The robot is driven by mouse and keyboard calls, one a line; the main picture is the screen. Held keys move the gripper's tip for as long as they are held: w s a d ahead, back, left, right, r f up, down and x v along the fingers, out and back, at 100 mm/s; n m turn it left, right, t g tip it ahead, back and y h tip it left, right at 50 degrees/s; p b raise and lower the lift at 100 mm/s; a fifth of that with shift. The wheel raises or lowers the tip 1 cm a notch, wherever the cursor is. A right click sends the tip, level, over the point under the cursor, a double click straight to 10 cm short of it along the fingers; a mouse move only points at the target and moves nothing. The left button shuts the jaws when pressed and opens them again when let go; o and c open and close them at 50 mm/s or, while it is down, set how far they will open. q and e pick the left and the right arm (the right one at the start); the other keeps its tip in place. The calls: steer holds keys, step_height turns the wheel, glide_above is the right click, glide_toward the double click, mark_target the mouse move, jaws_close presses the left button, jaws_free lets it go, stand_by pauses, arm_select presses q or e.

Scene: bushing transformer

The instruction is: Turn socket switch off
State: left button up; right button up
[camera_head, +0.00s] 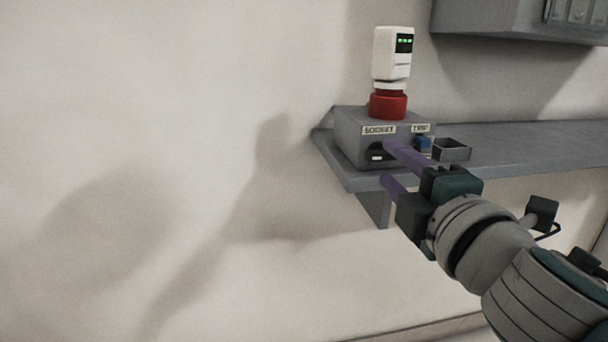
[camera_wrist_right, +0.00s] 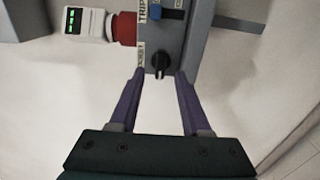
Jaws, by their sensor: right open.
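The grey socket box (camera_head: 352,136) stands on the left end of a wall shelf, with labels reading SOCKET and TRIP. The black rotary socket switch (camera_head: 377,154) is on its front under the SOCKET label. The switch also shows in the right wrist view (camera_wrist_right: 160,66), just beyond and between the fingertips. My right gripper (camera_head: 386,162) is open, its two purple fingers pointing at the box front, one partly covering it in the head view. In the right wrist view the fingers (camera_wrist_right: 160,75) are apart with nothing between them; contact with the switch cannot be told. My left gripper is not in view.
A red base (camera_head: 388,105) with a white device (camera_head: 392,55) with green lights stands on the box. The shelf (camera_head: 530,145) is clear further right. A grey cabinet (camera_head: 490,18) hangs above.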

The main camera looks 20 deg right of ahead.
steer(key=v, duration=0.6)
steer(key=shift+s+b, duration=0.3)
steer(key=shift+b, duration=0.05)
steer(key=shift+a, duration=0.1)
